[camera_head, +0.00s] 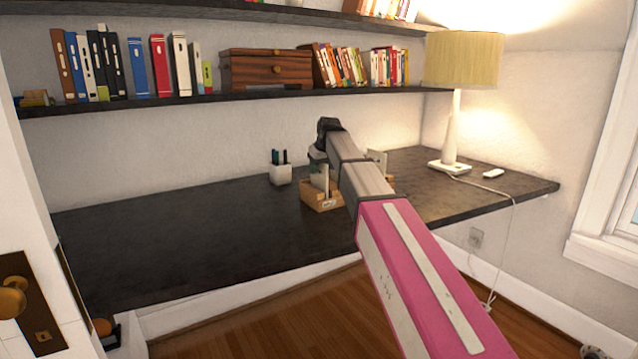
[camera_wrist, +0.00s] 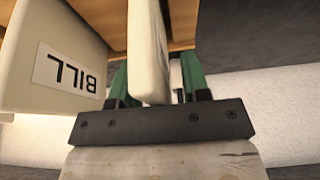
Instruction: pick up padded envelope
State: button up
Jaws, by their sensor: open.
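A thick cream slab, which looks like the padded envelope (camera_wrist: 147,40), stands upright in the wrist view. It rises between the two green fingers of my gripper (camera_wrist: 156,78). The fingers are open, one on each side of it; I cannot tell whether either touches it. In the head view a pale envelope (camera_head: 320,178) stands in a wooden letter holder (camera_head: 322,203) on the desk. My gripper (camera_head: 317,158) is at the holder, mostly hidden behind my wrist and arm.
A cream piece labelled BILL (camera_wrist: 70,70) is close to the left finger. A pen cup (camera_head: 281,174) stands left of the holder, a lamp (camera_head: 455,130) to the right. A shelf (camera_head: 225,97) of books overhangs the desk (camera_head: 180,235), whose left part is clear.

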grip_shut()
notch_tip(320, 180, up, 10)
jog(key=shift+r, duration=0.25)
dwell(0.4)
jog(key=shift+a, duration=0.1)
